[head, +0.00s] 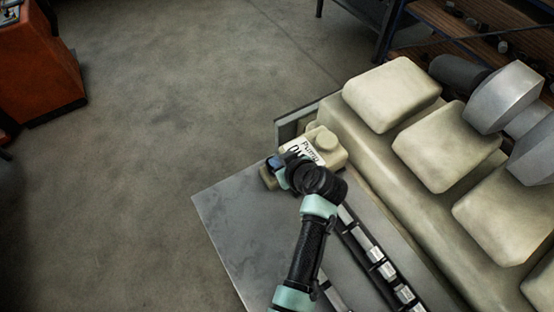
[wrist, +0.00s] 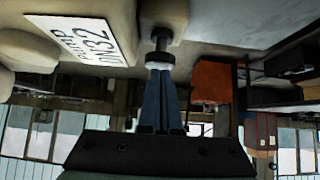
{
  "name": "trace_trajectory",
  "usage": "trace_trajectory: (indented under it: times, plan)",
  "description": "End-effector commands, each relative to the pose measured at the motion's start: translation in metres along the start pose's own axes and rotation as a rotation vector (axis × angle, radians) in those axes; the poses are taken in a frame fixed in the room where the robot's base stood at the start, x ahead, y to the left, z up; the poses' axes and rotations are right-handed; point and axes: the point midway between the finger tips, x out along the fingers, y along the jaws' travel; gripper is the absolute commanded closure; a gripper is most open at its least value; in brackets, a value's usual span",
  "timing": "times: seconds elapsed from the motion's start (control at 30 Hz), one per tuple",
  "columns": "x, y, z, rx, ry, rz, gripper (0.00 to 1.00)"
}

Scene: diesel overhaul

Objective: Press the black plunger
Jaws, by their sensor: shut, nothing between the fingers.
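A cream pump housing (head: 325,141) with a white "Pump" label stands at the end of the engine in the head view. In the wrist view the label (wrist: 88,38) appears upside down. The black plunger (wrist: 160,58) sticks out of the housing there, a dark stem with a wider cap. My gripper (wrist: 159,72) is shut and empty, its blue fingers pointing at the cap. The fingertips are at the cap or overlap it in the picture; I cannot tell whether they touch. In the head view my gripper (head: 276,163) is beside the housing, and the plunger is hidden.
The large cream engine (head: 440,150) with block-shaped covers fills the right side. A grey metal surface (head: 235,215) lies beneath my arm. An orange cabinet (head: 40,75) stands at the far left. The concrete floor (head: 170,100) between is clear. Shelves (head: 470,35) stand at the upper right.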

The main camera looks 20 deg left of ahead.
Motion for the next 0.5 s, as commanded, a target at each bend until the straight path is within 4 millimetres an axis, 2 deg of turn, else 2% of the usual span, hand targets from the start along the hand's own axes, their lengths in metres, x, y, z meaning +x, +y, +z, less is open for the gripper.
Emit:
trace_trajectory:
  times: [0.23, 0.5]
  plan:
    - [0.002, 0.000, 0.002, 0.000, 0.000, 0.000, 1.00]
    - [0.018, 0.000, 0.020, 0.000, -0.001, 0.000, 1.00]
